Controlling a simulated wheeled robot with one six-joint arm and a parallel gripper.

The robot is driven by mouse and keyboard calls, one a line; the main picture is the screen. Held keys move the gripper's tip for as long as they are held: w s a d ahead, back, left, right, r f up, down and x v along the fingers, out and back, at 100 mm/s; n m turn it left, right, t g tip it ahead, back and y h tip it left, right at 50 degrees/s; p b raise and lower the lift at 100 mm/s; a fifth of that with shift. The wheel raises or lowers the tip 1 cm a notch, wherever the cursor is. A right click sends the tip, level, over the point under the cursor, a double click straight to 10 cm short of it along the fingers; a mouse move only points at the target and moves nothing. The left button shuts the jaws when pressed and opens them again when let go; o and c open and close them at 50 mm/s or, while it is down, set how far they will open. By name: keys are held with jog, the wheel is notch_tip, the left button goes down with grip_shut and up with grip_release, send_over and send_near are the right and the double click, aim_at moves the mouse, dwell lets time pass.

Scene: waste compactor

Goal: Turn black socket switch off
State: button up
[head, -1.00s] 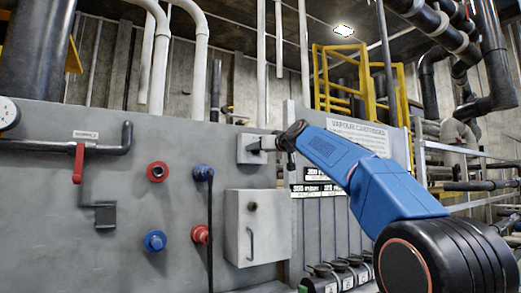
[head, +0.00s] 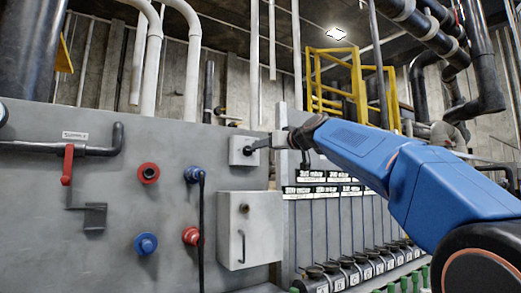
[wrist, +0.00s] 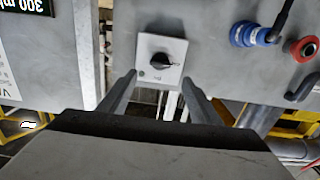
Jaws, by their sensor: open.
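The black switch knob (wrist: 163,60) sits on a square light plate (wrist: 150,80) fixed to the grey panel, and the knob's bar lies roughly crosswise in the wrist view. In the head view the switch box (head: 238,151) is left of my gripper (head: 268,142), which reaches it from the right. In the wrist view my gripper (wrist: 159,77) is open, with one finger on each side below the knob. I see no finger closed on the knob; whether either touches the plate I cannot tell. In the head view my gripper partly hides the knob.
A grey cabinet (head: 232,236) with a handle stands out below the switch. Left of it are blue and red sockets (head: 191,236), a black cable (head: 201,225) and a red-handled valve (head: 67,165). Labelled black-capped units (head: 345,268) line the lower right.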

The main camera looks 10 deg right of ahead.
jog(key=v, duration=0.7)
jog(key=shift+w, duration=0.1)
